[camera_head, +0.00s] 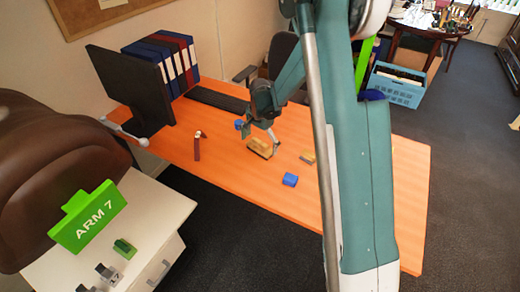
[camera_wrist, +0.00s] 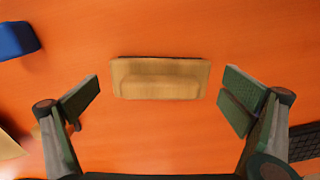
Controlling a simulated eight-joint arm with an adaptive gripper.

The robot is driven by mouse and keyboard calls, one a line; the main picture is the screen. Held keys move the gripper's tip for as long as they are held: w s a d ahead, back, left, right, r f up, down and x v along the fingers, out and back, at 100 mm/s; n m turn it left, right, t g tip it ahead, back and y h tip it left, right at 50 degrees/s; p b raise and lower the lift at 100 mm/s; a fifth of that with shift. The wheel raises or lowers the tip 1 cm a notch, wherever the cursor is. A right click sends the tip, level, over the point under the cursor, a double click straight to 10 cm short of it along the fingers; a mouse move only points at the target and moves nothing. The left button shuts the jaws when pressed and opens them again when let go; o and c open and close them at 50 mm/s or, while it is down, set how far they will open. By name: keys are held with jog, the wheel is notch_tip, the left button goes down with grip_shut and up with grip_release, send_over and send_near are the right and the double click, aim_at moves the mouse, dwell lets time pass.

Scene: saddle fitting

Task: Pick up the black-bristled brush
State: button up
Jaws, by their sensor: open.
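A brush with a pale wooden back (camera_wrist: 160,78) lies between and a little beyond my open fingertips in the wrist view. A thin dark edge shows along its far side; its bristles are otherwise hidden underneath. In the head view the same brush (camera_head: 259,149) lies on the orange table, just below my gripper (camera_head: 261,137). In the wrist view my gripper (camera_wrist: 160,100) is open and empty, with one finger toward each end of the brush and clear orange between finger and wood.
A second tan block-like item (camera_head: 308,157) and a blue block (camera_head: 290,180) lie to the right on the table (camera_head: 250,190). Another blue item (camera_head: 239,125) sits behind my gripper. A dark red upright thing (camera_head: 197,147), a monitor (camera_head: 130,85) and a keyboard (camera_head: 217,100) are leftward.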

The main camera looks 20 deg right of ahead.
dwell(0.4)
jog(key=c, duration=1.2)
